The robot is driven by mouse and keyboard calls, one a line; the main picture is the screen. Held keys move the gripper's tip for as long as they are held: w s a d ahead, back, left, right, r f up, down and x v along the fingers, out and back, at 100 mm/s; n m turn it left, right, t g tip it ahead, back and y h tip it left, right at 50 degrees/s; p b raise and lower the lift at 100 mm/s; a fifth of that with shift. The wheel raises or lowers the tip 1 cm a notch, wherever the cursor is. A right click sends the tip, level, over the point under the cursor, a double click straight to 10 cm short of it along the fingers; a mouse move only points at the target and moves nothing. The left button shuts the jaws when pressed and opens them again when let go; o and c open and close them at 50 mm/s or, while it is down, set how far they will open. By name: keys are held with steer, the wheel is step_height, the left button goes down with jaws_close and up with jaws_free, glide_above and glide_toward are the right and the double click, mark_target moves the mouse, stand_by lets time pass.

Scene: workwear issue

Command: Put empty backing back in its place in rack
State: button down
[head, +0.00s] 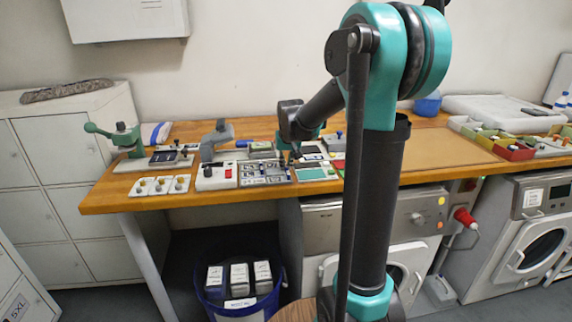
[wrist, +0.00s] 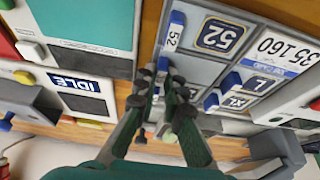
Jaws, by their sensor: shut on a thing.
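The rack (wrist: 195,75) is a grey tray with framed compartments, seen close in the wrist view. It holds a dark badge marked 52 (wrist: 220,36) and badges marked L and XL. In the head view the rack (head: 264,182) lies at the table's front edge.
A device with a teal plate (wrist: 88,20) and a unit with an IDLE display (wrist: 80,84) stand beside the rack. A white box with a red switch (head: 227,170) and a grey press (head: 213,140) are left of it. A brown mat (head: 450,145) lies bare at right.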

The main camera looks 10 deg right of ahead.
steer(key=shift+f, duration=0.1)
steer(key=c, duration=1.6)
jaws_free()
steer(key=shift+f, duration=0.1)
steer(key=v, duration=1.2)
steer(key=s+d+f, duration=0.1)
steer(key=s+f, duration=0.6)
steer(key=s, duration=0.1)
steer(key=s+d+f, duration=0.1)
steer(key=s+f, duration=0.6)
steer(key=s, duration=0.2)
steer(key=s+d+f, duration=0.2)
steer(key=s+f, duration=0.6)
steer(key=s, duration=0.1)
